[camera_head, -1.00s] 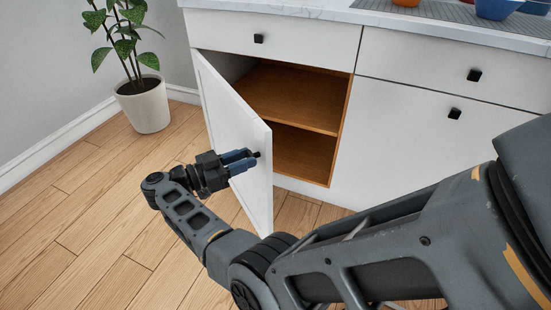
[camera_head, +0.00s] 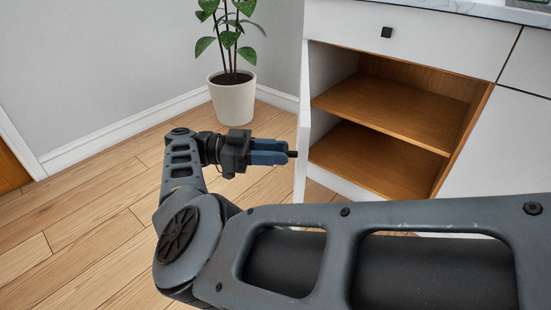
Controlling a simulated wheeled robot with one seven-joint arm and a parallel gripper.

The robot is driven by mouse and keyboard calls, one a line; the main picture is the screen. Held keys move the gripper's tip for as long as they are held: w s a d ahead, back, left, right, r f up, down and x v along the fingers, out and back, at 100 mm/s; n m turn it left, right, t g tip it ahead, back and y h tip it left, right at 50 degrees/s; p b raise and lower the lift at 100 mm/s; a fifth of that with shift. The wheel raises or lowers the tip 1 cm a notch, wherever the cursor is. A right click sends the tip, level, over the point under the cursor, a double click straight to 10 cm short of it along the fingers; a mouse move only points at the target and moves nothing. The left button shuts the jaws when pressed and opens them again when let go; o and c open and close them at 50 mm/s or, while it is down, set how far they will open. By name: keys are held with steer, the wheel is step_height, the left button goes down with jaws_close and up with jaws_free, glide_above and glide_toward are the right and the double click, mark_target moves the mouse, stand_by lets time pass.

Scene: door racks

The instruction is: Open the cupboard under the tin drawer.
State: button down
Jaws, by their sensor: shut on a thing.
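The white cupboard door (camera_head: 303,125) stands wide open, hinged at its left side and seen nearly edge-on. Behind it the cupboard shows a brown wooden shelf (camera_head: 395,112) and floor, both empty. My gripper (camera_head: 290,154) is shut on the small black door knob (camera_head: 293,154) on the door's outer face, near its free edge. The drawer (camera_head: 420,38) above this cupboard is shut, with a square black knob (camera_head: 386,32). No tin shows in this view. My forearm hides the cabinet's lower front.
A potted plant (camera_head: 233,100) stands on the floor by the wall, behind my gripper. The wooden floor (camera_head: 90,200) on the left is clear. A white marble countertop (camera_head: 470,8) runs along the top right.

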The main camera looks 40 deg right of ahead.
steer(key=shift+w+a, duration=0.1)
steer(key=shift+a, duration=0.05)
steer(key=c, duration=0.8)
jaws_free()
